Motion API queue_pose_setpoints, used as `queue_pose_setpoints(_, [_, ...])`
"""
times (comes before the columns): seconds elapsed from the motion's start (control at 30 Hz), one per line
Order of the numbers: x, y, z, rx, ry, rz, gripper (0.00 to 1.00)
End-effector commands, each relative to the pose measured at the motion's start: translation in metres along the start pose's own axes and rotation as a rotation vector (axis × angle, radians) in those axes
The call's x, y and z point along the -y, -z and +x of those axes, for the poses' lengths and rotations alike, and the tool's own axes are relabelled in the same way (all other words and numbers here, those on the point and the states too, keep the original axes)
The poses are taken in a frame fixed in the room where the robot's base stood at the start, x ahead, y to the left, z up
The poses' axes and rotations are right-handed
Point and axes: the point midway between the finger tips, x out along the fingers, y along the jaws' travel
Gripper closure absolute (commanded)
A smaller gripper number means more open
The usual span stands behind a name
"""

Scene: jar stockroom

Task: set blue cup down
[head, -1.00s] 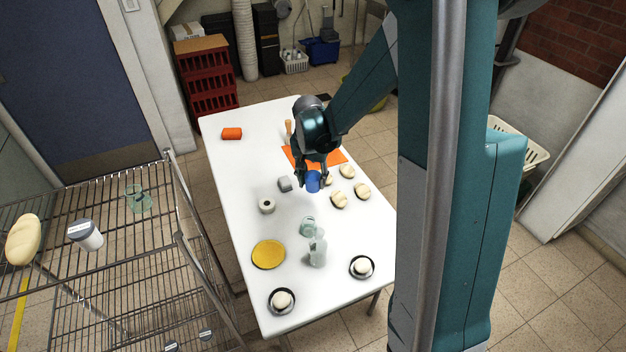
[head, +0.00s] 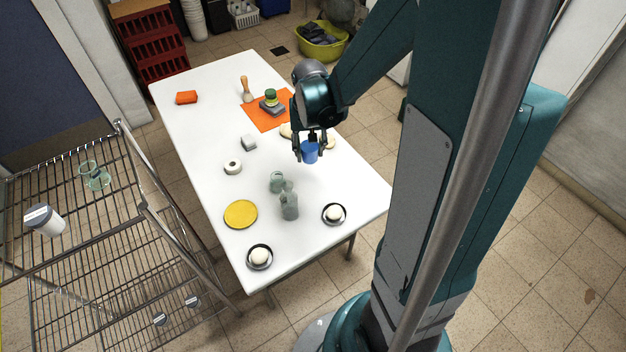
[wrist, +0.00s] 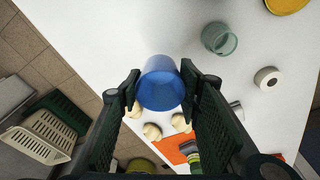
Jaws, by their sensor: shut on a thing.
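The blue cup (head: 309,153) is between the fingers of my gripper (head: 310,147) in the head view, over the right part of the white table (head: 205,125). In the wrist view the blue cup (wrist: 161,84) sits between the two dark pads of my gripper (wrist: 160,88), which is shut on it. The cup appears to be held above the table top; its exact height is hard to tell.
Bread rolls (wrist: 152,131) lie close by the cup. An orange mat (head: 262,117) lies behind. The table's right corner is clear.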

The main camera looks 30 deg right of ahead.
Motion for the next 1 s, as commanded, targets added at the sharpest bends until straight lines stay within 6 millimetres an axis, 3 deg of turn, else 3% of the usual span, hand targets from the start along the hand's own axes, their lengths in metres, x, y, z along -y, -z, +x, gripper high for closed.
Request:
queue_pose_setpoints(0.2, [-0.01,-0.01,-0.001,-0.001,0.004,-0.03,0.73])
queue_pose_setpoints(0.63, [-0.01,-0.01,0.003,-0.001,0.004,-0.031,0.73])
queue_pose_setpoints(1.0, [-0.01,-0.015,0.043,-0.002,0.004,-0.031,0.73])
